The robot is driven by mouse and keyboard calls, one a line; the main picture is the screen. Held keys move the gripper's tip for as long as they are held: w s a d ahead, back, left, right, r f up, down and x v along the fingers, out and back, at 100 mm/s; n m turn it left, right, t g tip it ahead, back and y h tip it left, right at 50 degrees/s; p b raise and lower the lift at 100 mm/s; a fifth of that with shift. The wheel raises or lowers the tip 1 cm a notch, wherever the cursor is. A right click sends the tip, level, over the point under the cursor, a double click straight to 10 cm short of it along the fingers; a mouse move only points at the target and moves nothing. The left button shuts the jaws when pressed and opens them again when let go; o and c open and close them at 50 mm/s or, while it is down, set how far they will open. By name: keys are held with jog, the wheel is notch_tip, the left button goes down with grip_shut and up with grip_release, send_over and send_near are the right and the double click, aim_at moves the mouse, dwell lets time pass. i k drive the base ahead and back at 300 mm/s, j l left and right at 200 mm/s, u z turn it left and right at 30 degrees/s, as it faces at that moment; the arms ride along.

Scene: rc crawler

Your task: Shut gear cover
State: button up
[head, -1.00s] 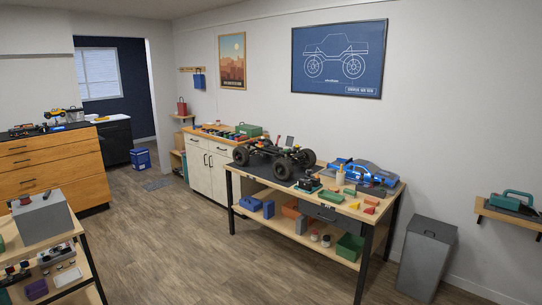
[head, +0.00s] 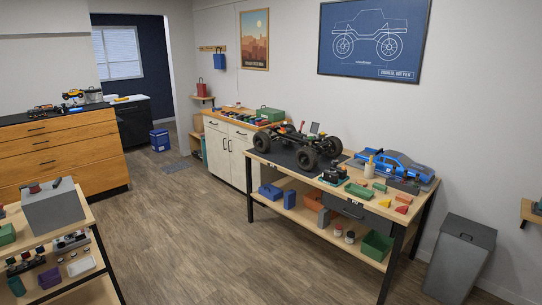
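The black crawler chassis (head: 296,140) with big dark wheels stands on a dark mat on the wooden workbench (head: 346,194), right of centre in the head view. A small grey flap (head: 314,128) stands up from the top of the chassis. It looks like a raised cover, but it is too small to tell whether it is the gear cover. My gripper is not in view, and the bench is some way off across the floor.
The bench also holds a blue car body (head: 400,165) and several small coloured parts. A grey bin (head: 460,262) stands right of it. A shelved cart (head: 88,222) is at near left, wooden drawers (head: 62,160) behind. Open wood floor (head: 190,225) lies between.

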aim_at(314, 127)
jog(key=i, duration=1.2)
jog(key=i+l, duration=0.1)
jog(key=i, duration=1.1)
jog(key=i+j, duration=0.1)
jog(key=i, duration=0.7)
jog(key=i+j, duration=0.1)
jog(key=i, duration=0.7)
